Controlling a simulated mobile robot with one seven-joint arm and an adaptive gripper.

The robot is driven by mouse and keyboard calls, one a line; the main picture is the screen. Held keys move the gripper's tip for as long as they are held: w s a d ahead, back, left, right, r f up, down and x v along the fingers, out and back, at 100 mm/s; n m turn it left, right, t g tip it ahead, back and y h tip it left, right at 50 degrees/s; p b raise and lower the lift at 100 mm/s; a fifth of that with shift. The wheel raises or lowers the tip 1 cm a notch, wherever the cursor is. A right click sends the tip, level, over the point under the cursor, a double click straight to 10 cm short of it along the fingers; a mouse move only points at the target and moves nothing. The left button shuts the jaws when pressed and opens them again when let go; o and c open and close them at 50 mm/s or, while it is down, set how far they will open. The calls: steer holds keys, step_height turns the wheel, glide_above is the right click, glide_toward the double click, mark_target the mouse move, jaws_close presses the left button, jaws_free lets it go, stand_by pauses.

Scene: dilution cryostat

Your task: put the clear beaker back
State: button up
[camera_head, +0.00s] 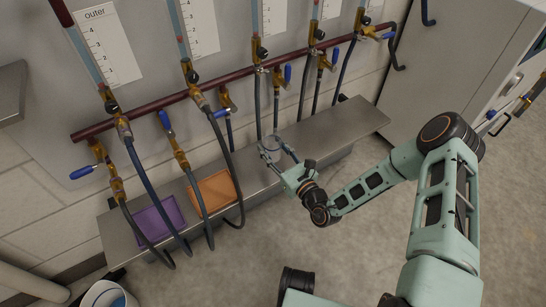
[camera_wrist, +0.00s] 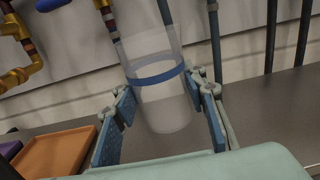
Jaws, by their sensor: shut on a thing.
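The clear beaker (camera_wrist: 157,88) is a see-through cylinder with a blue band, and it shows large in the wrist view. In the head view the beaker (camera_head: 270,149) is small and faint at the end of my arm. My gripper (camera_wrist: 160,108) has one blue-padded finger on each side of the beaker and is shut on it. In the head view my gripper (camera_head: 280,158) is at the metal shelf (camera_head: 330,131). The beaker is slightly tilted in the wrist view. I cannot tell whether its base touches the shelf.
An orange tray (camera_head: 213,190) and a purple tray (camera_head: 160,217) sit on the shelf to the left. Dark hoses (camera_head: 223,153) hang down to the shelf from brass valves and a dark red pipe (camera_head: 160,107). The shelf's right part is clear. A white bucket (camera_head: 104,295) stands at lower left.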

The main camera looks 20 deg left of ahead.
mark_target(274, 154)
steer(key=shift+w+f+b, duration=0.25)
steer(key=shift+f+b, duration=0.2)
steer(key=shift+f, duration=0.55)
steer(key=shift+w+f+b, duration=0.2)
steer(key=shift+f+b, duration=0.2)
steer(key=shift+f, duration=0.6)
steer(key=shift+f, duration=0.25)
steer(key=o, duration=1.3)
steer(key=shift+s+d+r, duration=0.1)
steer(key=shift+d+r, duration=0.05)
steer(key=shift+r, duration=0.1)
steer(key=p+v, duration=0.3)
steer(key=v, duration=0.8)
steer(key=shift+s+d+p, duration=0.2)
steer(key=shift+d+p, duration=0.05)
steer(key=shift+p, duration=0.05)
